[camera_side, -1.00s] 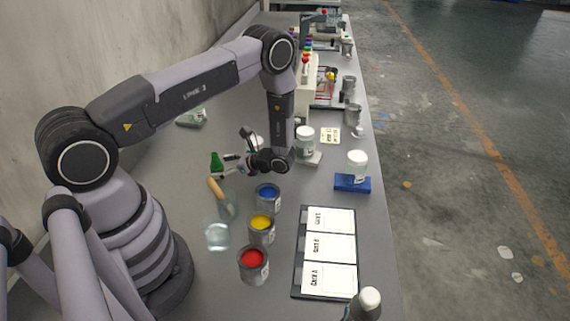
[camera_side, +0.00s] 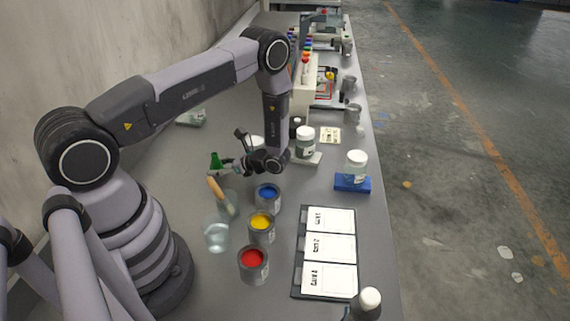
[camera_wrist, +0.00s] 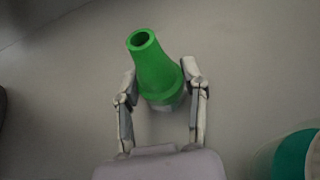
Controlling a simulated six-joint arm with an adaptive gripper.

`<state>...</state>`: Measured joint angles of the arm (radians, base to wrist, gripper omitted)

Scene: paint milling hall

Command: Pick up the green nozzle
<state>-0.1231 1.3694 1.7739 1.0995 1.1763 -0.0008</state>
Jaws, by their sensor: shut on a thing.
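The green nozzle (camera_wrist: 155,68) is a tapered cone with an open round tip and a wider base. In the wrist view it stands between the two fingers of my gripper (camera_wrist: 160,92), which are closed on its base from both sides. In the side view the green nozzle (camera_side: 216,160) shows at the left end of my gripper (camera_side: 222,170), its narrow end up. The lower part of the nozzle is partly hidden by the fingers. I cannot tell whether it touches the bench.
A glass jar with a wooden-handled tool (camera_side: 217,192), a clear beaker (camera_side: 216,236) and blue (camera_side: 267,193), yellow (camera_side: 261,225) and red (camera_side: 253,260) paint cans stand in front of my gripper. A card tray (camera_side: 299,270) lies to the right. A wall runs along the left.

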